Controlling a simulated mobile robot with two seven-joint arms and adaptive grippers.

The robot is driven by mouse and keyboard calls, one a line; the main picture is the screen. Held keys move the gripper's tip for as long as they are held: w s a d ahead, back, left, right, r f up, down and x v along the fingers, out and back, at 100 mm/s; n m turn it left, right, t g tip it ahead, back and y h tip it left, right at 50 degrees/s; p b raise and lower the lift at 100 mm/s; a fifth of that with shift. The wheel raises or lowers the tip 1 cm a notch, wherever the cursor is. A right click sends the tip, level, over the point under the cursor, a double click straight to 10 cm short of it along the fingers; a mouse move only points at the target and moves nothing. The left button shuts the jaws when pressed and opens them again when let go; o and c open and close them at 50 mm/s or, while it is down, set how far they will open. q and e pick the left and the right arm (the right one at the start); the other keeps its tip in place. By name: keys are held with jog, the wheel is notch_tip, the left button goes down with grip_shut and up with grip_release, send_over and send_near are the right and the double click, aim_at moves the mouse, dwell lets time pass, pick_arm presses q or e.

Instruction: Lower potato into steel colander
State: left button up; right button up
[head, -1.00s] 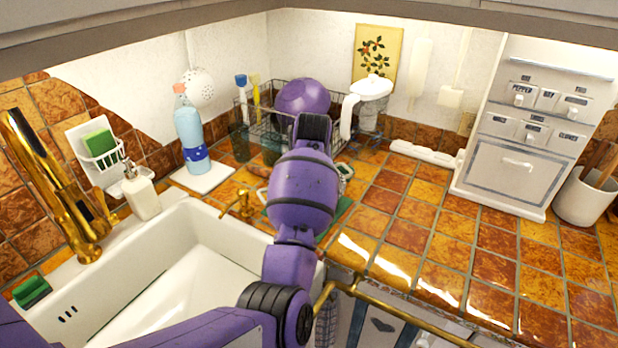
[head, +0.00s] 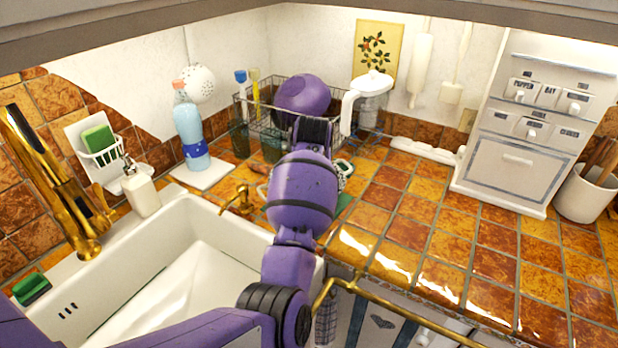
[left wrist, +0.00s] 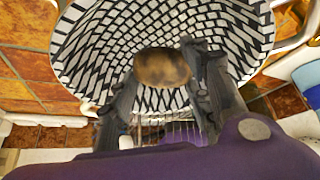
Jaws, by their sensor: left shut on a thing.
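The potato (left wrist: 163,67) is brown and rounded, and shows in the left wrist view between the two dark fingers of my left gripper (left wrist: 158,75). My left gripper is shut on it. The colander (left wrist: 88,45) lies behind the potato in that view, a wide round bowl with a black-and-white slotted pattern and a pale rim. The potato appears over the colander's opening; its height above the bottom cannot be told. In the head view my left arm hides the gripper, the potato and most or all of the colander. My right gripper is in neither view.
A wire dish rack (head: 248,108) stands behind my arm, with a white jug-like vessel (head: 372,84) at its right. A water bottle (head: 190,130) and soap dispenser (head: 140,190) stand left, by the white sink (head: 120,285).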

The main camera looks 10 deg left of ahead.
pick_arm(q)
jog(key=shift+f, duration=1.65)
dwell(0.5)
jog(key=o, duration=1.3)
